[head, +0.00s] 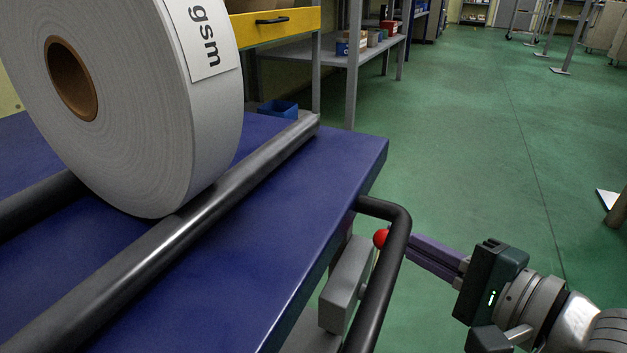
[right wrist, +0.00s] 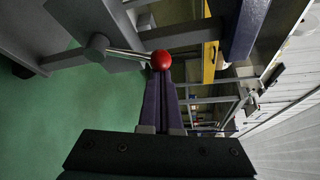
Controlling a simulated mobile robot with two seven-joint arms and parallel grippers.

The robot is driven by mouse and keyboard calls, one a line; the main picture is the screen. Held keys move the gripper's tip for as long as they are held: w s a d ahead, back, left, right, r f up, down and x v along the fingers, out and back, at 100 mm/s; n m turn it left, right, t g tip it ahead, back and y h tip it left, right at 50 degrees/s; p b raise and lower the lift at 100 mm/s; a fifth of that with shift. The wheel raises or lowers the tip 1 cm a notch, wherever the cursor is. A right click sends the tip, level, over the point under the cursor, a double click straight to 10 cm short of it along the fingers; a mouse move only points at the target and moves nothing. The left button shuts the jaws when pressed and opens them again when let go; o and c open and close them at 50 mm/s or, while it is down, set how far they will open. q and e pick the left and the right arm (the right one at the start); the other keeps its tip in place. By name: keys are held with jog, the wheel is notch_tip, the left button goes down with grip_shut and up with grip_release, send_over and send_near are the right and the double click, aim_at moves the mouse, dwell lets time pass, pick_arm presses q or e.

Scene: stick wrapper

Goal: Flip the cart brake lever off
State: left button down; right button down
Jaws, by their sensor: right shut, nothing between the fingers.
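The brake lever has a red ball knob (head: 381,238) on a thin metal rod, beside a grey box (head: 346,284) on the side of the blue cart (head: 340,180). In the right wrist view the red knob (right wrist: 162,60) sits at the end of the rod (right wrist: 127,53), which runs left to a grey pivot (right wrist: 97,46). My right gripper (head: 412,246) is shut with nothing between its purple fingers. Its fingertips (right wrist: 160,74) are right at the knob; I cannot tell whether they touch it. My left gripper is not in view.
A black tubular handle (head: 398,262) curves out from the cart beside the lever, close to my right fingers. A large paper roll (head: 150,130) rests on two dark bars (head: 200,210) on the cart top. Shelving (head: 350,60) stands behind. Green floor to the right is mostly clear.

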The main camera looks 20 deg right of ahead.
jog(key=shift+r, duration=0.1)
jog(key=s+a+n+t, duration=0.3)
jog(key=s+a+n, duration=0.1)
jog(key=a+n, duration=0.1)
jog(key=shift+s+r+n, duration=0.2)
jog(key=shift+r+n, duration=0.2)
dwell(0.6)
jog(key=shift+a+p, duration=0.15)
jog(key=shift+p, duration=0.15)
jog(key=shift+r, duration=0.1)
